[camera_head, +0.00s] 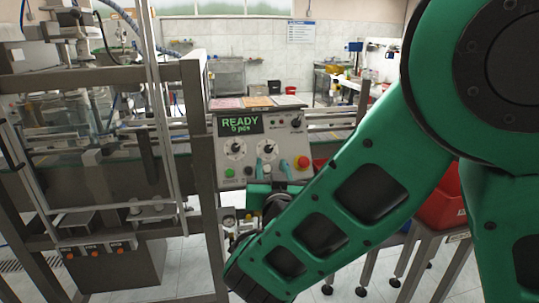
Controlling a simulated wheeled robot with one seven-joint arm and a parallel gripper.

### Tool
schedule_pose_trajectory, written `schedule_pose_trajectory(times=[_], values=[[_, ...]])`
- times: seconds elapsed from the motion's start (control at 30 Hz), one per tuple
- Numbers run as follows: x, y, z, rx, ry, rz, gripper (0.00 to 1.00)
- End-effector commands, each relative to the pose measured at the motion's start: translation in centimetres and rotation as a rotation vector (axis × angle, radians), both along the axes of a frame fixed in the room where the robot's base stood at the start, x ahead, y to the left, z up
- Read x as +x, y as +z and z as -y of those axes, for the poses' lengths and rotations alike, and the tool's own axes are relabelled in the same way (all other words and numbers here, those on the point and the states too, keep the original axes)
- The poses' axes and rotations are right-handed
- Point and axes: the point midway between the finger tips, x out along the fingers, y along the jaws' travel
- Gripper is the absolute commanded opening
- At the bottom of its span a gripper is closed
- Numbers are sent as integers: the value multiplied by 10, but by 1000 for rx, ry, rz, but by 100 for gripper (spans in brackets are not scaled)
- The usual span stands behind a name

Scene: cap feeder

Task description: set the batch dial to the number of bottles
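The control panel (288,140) stands upright in the middle of the head view. Its display (240,124) shows green text reading READY, with a smaller line that looks like "6 pcs". Two round dials with white marks sit below it, a left dial (235,149) and a right dial (268,147). Their labels and settings are too small to read. My gripper (264,168) is in front of the panel, just below the right dial. Contact with the dial and the gap between the fingers cannot be made out. No bottles can be clearly told apart.
A red button (303,162) and a green button (229,172) are on the panel's lower part. A metal machine frame (196,150) stands close on the left. A red bin (441,209) sits at the right, partly behind my arm.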

Motion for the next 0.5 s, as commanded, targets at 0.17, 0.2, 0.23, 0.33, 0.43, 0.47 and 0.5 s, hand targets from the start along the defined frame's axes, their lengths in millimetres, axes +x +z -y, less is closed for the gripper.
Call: schedule_pose_trajectory(times=[0.17, 0.2, 0.23, 0.33, 0.43, 0.47, 0.5], values=[[34, 1, -3, 1, -5, 2, 39], [41, 0, -4, 1, -5, 1, 39], [46, 0, -4, 1, -6, 1, 39], [61, 1, -7, 1, -4, 1, 39], [73, 0, -9, 0, -5, 1, 39], [76, 0, -9, 0, -5, 0, 39], [79, 0, -10, 0, -4, 0, 39]])
